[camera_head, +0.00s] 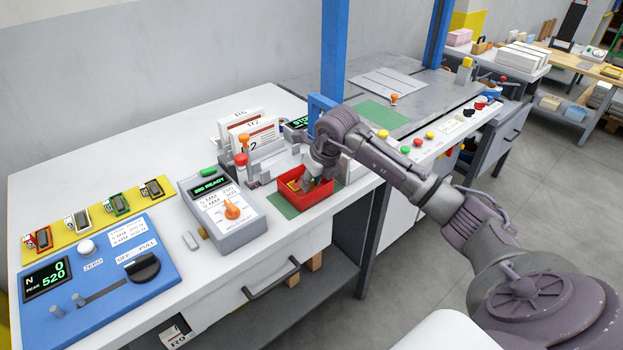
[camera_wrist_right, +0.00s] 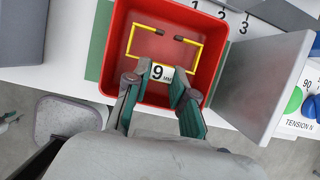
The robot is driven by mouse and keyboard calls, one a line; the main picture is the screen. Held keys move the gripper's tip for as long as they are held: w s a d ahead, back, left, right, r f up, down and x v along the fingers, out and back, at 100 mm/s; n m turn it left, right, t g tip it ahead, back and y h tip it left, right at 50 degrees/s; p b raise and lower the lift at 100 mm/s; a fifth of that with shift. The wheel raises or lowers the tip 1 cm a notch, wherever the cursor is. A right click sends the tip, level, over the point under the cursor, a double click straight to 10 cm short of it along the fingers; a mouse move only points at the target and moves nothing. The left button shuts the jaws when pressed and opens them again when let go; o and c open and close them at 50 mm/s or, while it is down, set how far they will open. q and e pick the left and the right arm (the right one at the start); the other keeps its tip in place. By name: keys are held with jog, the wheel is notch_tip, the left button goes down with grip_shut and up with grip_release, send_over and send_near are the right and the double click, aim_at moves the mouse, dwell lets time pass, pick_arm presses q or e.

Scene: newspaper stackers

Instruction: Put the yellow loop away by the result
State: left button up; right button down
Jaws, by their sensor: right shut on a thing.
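The yellow loop (camera_wrist_right: 131,40) has a white tag marked "9 MM" and a gap between two dark ends on its far side. It shows inside the red bin (camera_wrist_right: 115,45), and part of it shows in the bin (camera_head: 318,197) in the head view. My right gripper (camera_wrist_right: 160,72) is shut on the tagged side of the loop, with its fingertips within the bin's outline. I cannot tell whether the loop touches the bin floor. The blue tester (camera_head: 105,262) has a display (camera_head: 47,278) reading N 0, PEAK 520. My left gripper is not in view.
A grey device (camera_head: 222,207) with an orange knob stands left of the bin. White files (camera_head: 245,128) stand behind it. A green mat (camera_head: 284,208) lies beside the bin. A blue post (camera_head: 334,50) rises behind.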

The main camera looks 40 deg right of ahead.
jog(key=shift+f+b, duration=0.5)
jog(key=shift+f, duration=0.1)
jog(key=c, duration=1)
grip_release()
jog(key=shift+r, duration=0.1)
jog(key=shift+r+p, duration=0.25)
jog(key=shift+p, duration=0.05)
jog(key=shift+r+p, duration=0.55)
jog(key=shift+r, duration=0.1)
jog(key=b+v, duration=0.1)
jog(key=v, duration=1)
jog(key=shift+s+r+b, duration=0.15)
jog(key=shift+b, duration=0.2)
